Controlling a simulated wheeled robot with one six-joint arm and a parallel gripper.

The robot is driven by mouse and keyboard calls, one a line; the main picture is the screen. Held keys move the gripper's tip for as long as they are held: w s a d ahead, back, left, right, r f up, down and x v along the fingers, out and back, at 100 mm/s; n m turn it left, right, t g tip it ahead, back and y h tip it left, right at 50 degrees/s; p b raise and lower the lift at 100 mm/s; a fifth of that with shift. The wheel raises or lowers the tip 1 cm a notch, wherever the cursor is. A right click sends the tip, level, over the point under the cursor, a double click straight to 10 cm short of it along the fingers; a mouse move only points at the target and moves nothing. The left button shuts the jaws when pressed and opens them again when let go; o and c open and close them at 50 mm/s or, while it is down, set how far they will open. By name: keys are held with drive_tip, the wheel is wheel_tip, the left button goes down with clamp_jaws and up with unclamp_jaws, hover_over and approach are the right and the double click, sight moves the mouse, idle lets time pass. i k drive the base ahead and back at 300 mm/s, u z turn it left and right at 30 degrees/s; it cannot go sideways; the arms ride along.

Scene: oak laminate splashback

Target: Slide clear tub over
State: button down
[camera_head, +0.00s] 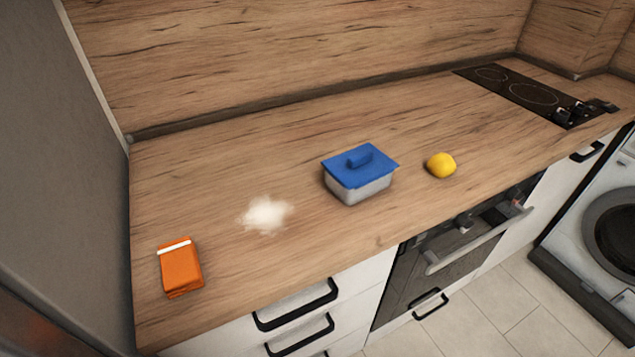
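The clear tub (361,190) stands upright on the wooden counter. The lid sits on the tub. The tub is near the middle of the counter, between a white powdery patch on its left and a yellow lemon on its right. My gripper is not in view.
The lemon (441,165) lies a short gap right of the tub. The white patch (266,214) and an orange packet (181,268) are to the left. A black hob (525,92) is far right. The counter (240,160) behind the tub is clear.

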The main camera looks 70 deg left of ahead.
sight(351, 197)
drive_tip(key=k, duration=0.5)
drive_tip(key=u, duration=1.6)
drive_tip(key=i, duration=0.5)
